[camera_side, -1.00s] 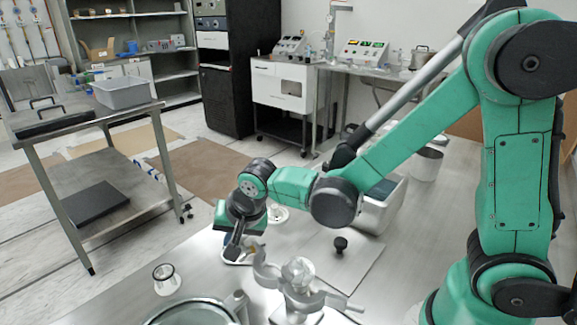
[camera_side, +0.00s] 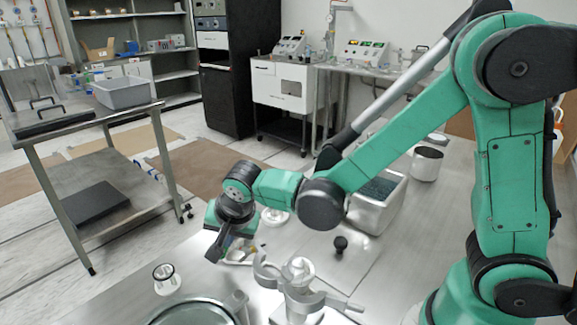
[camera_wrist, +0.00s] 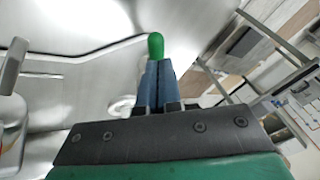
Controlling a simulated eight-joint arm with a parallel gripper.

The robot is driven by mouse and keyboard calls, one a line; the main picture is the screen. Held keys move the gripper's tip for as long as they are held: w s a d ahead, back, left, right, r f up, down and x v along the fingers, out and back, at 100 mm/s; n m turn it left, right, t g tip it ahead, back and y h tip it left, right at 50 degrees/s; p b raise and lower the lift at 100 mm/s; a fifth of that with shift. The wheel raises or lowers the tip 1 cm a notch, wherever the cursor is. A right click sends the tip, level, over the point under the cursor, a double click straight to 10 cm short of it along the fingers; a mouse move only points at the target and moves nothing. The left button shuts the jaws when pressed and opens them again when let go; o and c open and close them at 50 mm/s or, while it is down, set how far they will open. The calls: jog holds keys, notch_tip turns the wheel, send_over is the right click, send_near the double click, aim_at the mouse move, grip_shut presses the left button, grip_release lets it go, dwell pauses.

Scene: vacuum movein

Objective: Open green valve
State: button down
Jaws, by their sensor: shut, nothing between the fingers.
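A green rounded tip (camera_wrist: 156,44), which looks like part of the green valve, shows just beyond my fingertips in the wrist view. The rest of it is hidden behind the fingers, and I cannot tell whether they touch it. My gripper (camera_wrist: 160,66) is shut with its two dark blue fingers together and nothing between them. In the side view my gripper (camera_side: 214,256) points down at the left end of the arm, low over the metal table. I cannot make out the green valve in the side view.
A silver clamp-like stand (camera_side: 298,283) is right of my gripper. A small white-rimmed glass piece (camera_side: 166,279) and a round glass dish (camera_side: 193,313) are near the front. A metal container (camera_side: 376,209) and a black knob (camera_side: 340,243) stand further right.

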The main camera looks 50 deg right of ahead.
jog(key=shift+w+a+m+h, duration=0.25)
jog(key=shift+w+m+h, duration=0.1)
jog(key=shift+m, duration=0.25)
dwell(0.5)
jog(key=shift+w+a, duration=0.2)
jog(key=shift+w, duration=0.2)
dwell(1.2)
jog(key=shift+d, duration=0.1)
jog(key=shift+w+d, duration=0.25)
jog(key=shift+d, duration=0.4)
jog(key=shift+s+d+r, duration=0.1)
jog(key=shift+s+r, duration=0.25)
jog(key=shift+s, duration=0.05)
jog(key=v, duration=1.2)
jog(key=shift+s, duration=0.5)
